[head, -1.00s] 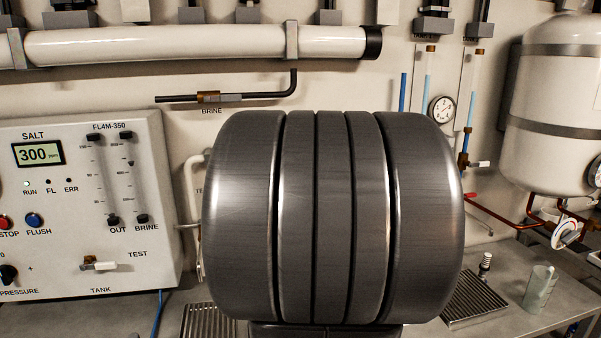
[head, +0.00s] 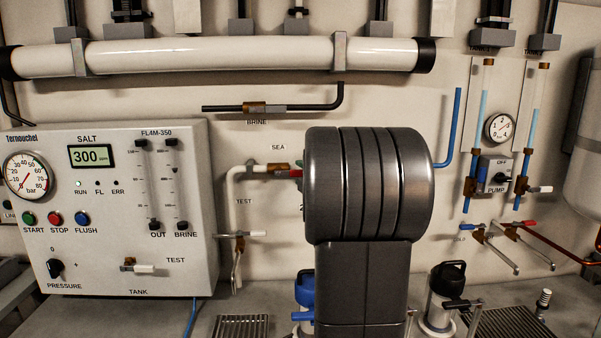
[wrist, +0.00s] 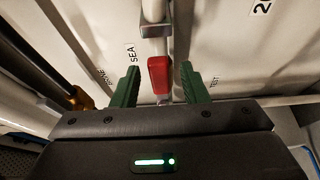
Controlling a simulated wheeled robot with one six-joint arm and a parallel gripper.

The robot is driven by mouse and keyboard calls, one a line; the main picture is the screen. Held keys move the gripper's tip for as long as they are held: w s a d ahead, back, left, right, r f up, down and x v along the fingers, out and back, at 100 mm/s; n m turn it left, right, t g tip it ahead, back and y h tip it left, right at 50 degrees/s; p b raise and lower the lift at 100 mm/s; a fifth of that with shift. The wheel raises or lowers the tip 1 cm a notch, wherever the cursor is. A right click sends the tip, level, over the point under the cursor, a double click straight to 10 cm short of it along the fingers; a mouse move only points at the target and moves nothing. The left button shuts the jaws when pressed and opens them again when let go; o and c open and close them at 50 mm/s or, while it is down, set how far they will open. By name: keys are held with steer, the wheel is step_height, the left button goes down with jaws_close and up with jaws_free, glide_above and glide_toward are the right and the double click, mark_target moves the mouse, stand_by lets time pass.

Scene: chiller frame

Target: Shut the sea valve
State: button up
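The sea valve shows in the head view as a brass body (head: 268,168) on a white pipe, just under the SEA label. A bit of its red handle (head: 296,173) shows at the edge of my arm, which hides the rest. In the wrist view the red handle (wrist: 158,76) stands between the two green fingers of my gripper (wrist: 160,84). The gripper is open, with a gap on each side of the handle. In the head view my gripper is almost wholly hidden behind my arm.
The control panel (head: 105,215) stands at the left. The brine valve (head: 256,107) is on a dark pipe above. The pump switch (head: 495,175) and sample taps (head: 512,233) are at the right. Blue- and black-topped housings (head: 441,300) stand low beside my arm.

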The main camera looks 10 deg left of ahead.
steer(key=shift+x, duration=0.8)
jaws_close()
steer(key=shift+f, duration=0.15)
